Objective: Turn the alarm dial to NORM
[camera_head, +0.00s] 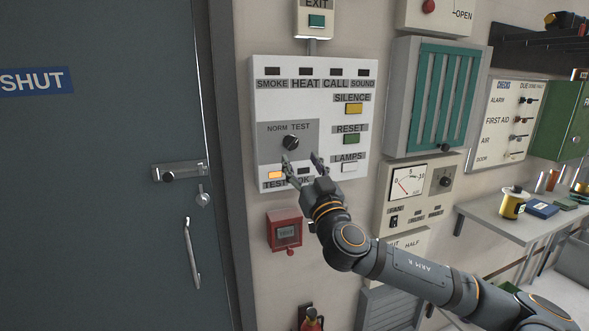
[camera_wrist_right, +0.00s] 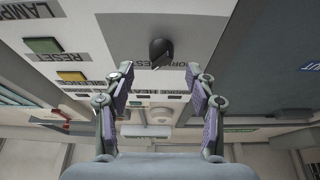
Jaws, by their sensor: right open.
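The alarm dial (camera_head: 290,142) is a small black knob on the grey plate of the white alarm panel (camera_head: 313,70). The words NORM and TEST stand above it, NORM to the left and TEST to the right. A yellow lamp is lit above the TEST label at the panel's lower left. My right gripper (camera_head: 302,158) is open and empty, just below the dial and apart from it. In the right wrist view the dial (camera_wrist_right: 161,52) shows beyond the two open fingertips, roughly between them. My left gripper is not in view.
Yellow SILENCE (camera_head: 353,108), green RESET (camera_head: 351,139) and white LAMPS (camera_head: 349,167) buttons sit right of the dial. A red call box (camera_head: 285,231) hangs below the panel. A blue door (camera_head: 95,200) is at left, a shelf (camera_head: 480,217) at right.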

